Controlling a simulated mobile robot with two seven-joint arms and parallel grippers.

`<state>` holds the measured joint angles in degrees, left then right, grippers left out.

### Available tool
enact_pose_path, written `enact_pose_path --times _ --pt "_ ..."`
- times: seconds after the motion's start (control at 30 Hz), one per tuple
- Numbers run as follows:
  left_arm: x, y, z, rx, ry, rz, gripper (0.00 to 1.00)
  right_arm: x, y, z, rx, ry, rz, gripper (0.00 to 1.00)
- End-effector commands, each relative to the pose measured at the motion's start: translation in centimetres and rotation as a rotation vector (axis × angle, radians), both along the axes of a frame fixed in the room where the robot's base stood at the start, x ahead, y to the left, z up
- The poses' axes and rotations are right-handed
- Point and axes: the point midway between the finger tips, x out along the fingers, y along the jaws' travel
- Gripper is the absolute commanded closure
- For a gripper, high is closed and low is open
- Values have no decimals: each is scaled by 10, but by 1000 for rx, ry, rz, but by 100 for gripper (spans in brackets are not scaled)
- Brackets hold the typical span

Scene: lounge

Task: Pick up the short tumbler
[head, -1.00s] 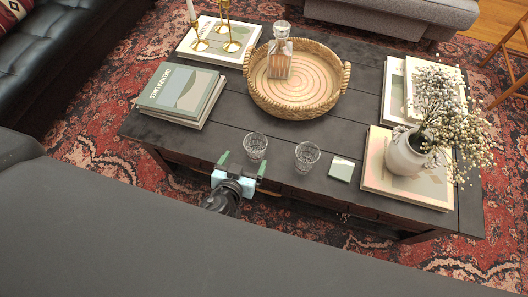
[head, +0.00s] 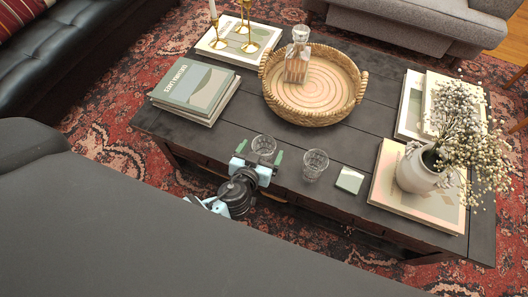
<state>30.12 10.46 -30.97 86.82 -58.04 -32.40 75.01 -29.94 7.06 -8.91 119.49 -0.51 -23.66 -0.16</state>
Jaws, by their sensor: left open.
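Two clear glass tumblers stand upright near the front edge of the dark table (head: 225,134). The left tumbler (head: 264,144) looks smooth and a little shorter; the right tumbler (head: 315,164) looks faceted. My left gripper (head: 260,151) is open, its green fingertips on either side of the left tumbler in the picture. Its near part is partly hidden by the gripper. I cannot tell whether the fingers touch the glass. My right gripper is not in view.
A green-and-white coaster (head: 349,180) lies right of the tumblers. Behind stands a wicker tray (head: 334,119) with a decanter (head: 297,57). Books (head: 194,88) lie at left. A white vase (head: 417,173) with dried flowers stands on books at right.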

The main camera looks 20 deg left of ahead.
Motion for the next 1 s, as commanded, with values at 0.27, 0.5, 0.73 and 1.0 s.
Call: enact_pose_path --times 0.27,0.5,0.73,1.0 --pt "32 2 -11 3 -2 0 9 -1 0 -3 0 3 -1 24" --pt "46 2 -18 2 -1 -1 9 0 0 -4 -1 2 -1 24" --pt "46 2 -18 0 -1 0 11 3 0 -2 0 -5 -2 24" --pt "46 2 -17 0 -1 0 46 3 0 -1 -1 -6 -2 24"
